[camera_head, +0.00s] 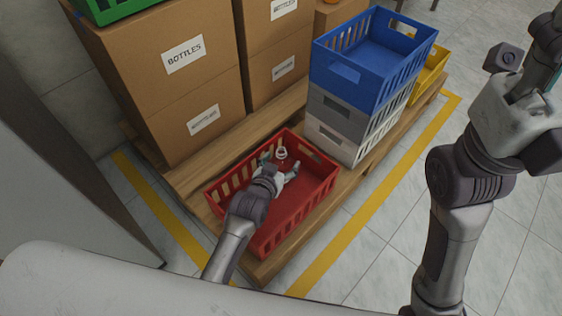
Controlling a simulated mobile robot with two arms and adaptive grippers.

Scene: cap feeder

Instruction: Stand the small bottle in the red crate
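The red crate (298,220) sits on the wooden pallet, with slotted walls and an open top. My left gripper (281,163) reaches down inside it, towards its far side. Its fingers look spread apart. A small whitish round thing (281,153), likely the top of the small bottle, shows between the fingertips. It looks upright and apart from at least one finger. Its lower part is hard to make out behind the gripper. My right arm is raised at the right, and its gripper fingers cannot be seen.
Brown cartons (160,75) labelled BOTTLES stand behind the red crate. A blue crate (345,72) tops grey crates (335,142) close on its right, with a yellow crate (432,75) beyond. Bare pallet wood (190,180) shows left of the crate. Yellow floor lines (375,200) run round the pallet.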

